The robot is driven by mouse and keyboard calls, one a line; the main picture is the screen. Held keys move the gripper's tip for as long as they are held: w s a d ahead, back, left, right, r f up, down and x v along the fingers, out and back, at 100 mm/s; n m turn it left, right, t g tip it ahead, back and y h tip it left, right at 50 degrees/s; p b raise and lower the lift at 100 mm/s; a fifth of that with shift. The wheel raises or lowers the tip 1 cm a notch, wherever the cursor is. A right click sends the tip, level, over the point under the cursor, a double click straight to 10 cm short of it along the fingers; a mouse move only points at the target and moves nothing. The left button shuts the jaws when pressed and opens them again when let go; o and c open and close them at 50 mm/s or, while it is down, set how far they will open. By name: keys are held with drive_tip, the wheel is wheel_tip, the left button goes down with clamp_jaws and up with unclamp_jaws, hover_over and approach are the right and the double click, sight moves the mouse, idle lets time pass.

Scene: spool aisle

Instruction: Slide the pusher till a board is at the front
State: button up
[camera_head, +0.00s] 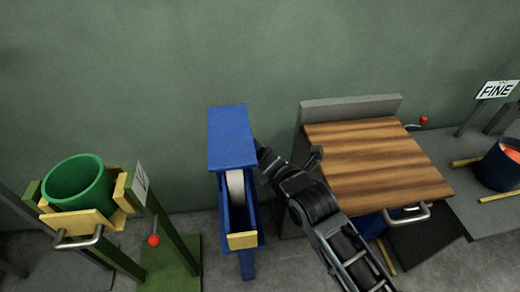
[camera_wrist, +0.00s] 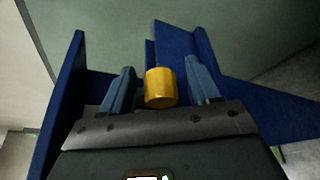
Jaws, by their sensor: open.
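A blue rack (camera_head: 230,140) stands in the middle of the head view, with a narrow channel under its top and a yellow front lip (camera_head: 243,240). A pale upright piece (camera_head: 236,190) sits inside the channel; I cannot tell whether it is a board or part of the pusher. My gripper (camera_head: 264,158) is at the rack's right side. In the wrist view a yellow round knob (camera_wrist: 161,88), seemingly the pusher's, lies between my two open fingers (camera_wrist: 160,85), with gaps on both sides. The knob is hidden in the head view.
A wooden-topped bench (camera_head: 370,160) stands close on the right, beneath and beside my arm. A green bucket (camera_head: 78,183) in a yellow and green stand is on the left, with a red-knobbed lever (camera_head: 153,240). A dark blue pot (camera_head: 500,165) is far right.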

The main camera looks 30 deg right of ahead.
drive_tip(key=shift+c, duration=0.4)
drive_tip(key=shift+f, duration=0.1)
clamp_jaws()
